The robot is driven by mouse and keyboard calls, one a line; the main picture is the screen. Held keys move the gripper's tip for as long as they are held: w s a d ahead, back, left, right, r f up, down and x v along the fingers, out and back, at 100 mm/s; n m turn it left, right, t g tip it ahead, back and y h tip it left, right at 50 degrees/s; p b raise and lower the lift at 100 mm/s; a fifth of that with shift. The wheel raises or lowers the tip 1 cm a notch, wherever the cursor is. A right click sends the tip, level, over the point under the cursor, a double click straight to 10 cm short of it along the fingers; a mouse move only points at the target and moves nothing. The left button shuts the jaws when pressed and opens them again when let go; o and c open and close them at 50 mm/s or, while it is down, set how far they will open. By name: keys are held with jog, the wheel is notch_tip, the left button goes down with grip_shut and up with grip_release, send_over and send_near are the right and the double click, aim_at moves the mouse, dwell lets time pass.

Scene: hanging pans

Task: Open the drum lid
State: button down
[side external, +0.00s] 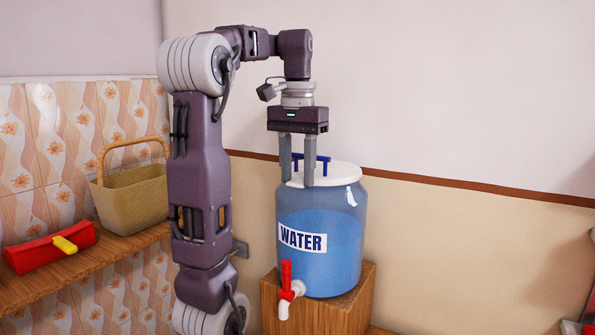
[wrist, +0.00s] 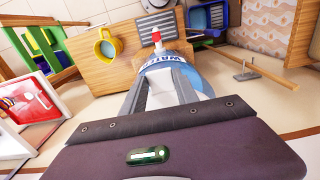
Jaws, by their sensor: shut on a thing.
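The drum (side external: 322,245) is a blue, see-through water container with a "WATER" label and a red and white tap (side external: 287,280) low on its front. Its white lid (side external: 340,173) sits on top and looks level. A blue handle (side external: 324,158) stands on the lid. My gripper (side external: 297,181) points straight down over the lid, its two grey fingers shut on the handle, with the tips close to the lid's surface. In the wrist view, the drum (wrist: 160,64) shows beyond the fingers; the grip itself is hidden there.
The drum stands on a wooden block (side external: 350,312) near the wall. At left, a wooden shelf (side external: 95,268) bears a woven basket (side external: 135,200) and a red case (side external: 45,248) with a yellow part. The space above and right of the drum is clear. The wrist view shows a yellow mug (wrist: 104,47).

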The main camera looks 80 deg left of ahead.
jog(key=r, duration=0.1)
jog(key=w+a+r, duration=0.1)
jog(key=r, duration=0.3)
jog(key=shift+w+a+r, duration=0.15)
jog(key=shift+r, duration=0.1)
jog(key=c, duration=0.9)
grip_release()
